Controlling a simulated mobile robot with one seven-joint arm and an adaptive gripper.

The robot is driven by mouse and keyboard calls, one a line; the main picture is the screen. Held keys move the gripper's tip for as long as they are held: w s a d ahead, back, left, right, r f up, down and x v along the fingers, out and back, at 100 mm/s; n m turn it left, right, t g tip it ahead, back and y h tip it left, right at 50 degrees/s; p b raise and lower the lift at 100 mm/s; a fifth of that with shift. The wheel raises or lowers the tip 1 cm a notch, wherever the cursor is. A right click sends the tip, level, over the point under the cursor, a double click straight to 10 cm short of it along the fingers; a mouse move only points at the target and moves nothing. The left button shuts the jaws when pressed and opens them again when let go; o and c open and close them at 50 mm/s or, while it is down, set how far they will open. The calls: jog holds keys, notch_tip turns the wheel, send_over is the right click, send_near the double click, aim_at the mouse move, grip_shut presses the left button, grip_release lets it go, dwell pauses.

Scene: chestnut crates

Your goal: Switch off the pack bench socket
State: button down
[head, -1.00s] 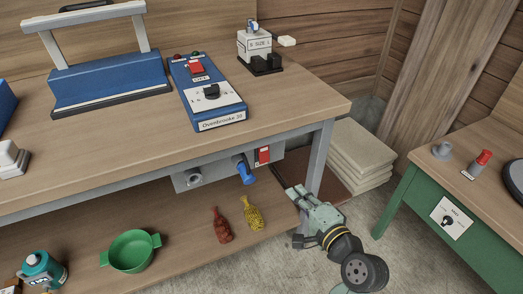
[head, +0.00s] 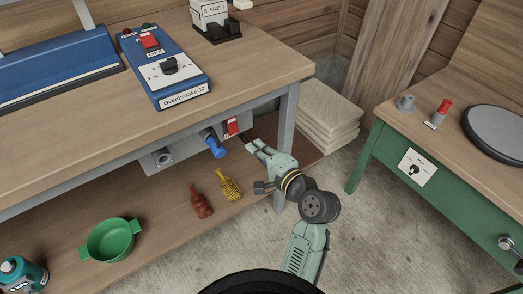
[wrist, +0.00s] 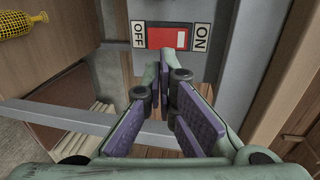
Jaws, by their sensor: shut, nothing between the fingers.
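The bench socket panel (head: 172,158) is a grey strip under the front edge of the wooden pack bench. A blue plug (head: 215,146) sits in it, beside a round grey outlet (head: 163,157). The red rocker switch (head: 232,126) is at the panel's right end. In the wrist view the red switch (wrist: 167,38) lies between an OFF label (wrist: 138,34) on the left and an ON label (wrist: 201,37) on the right. I cannot tell which side is pressed. My gripper (head: 247,142) is shut and empty, pointing at the switch. Its fingertips (wrist: 173,54) appear just below the switch; contact is unclear.
A grey bench leg (head: 287,120) stands right of the switch, close to my gripper. A green table (head: 385,150) stands at right, with open floor between.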

aim_at(235, 129)
jog(key=p+x, duration=0.1)
jog(key=x, duration=0.8)
jog(key=shift+w, duration=0.15)
jog(key=b, duration=0.1)
jog(key=f+b, duration=0.1)
jog(key=shift+w+a+t+b, duration=0.15)
jog(key=shift+a+t+b, duration=0.05)
jog(key=shift+t+b, duration=0.2)
jog(key=shift+r+y, duration=0.3)
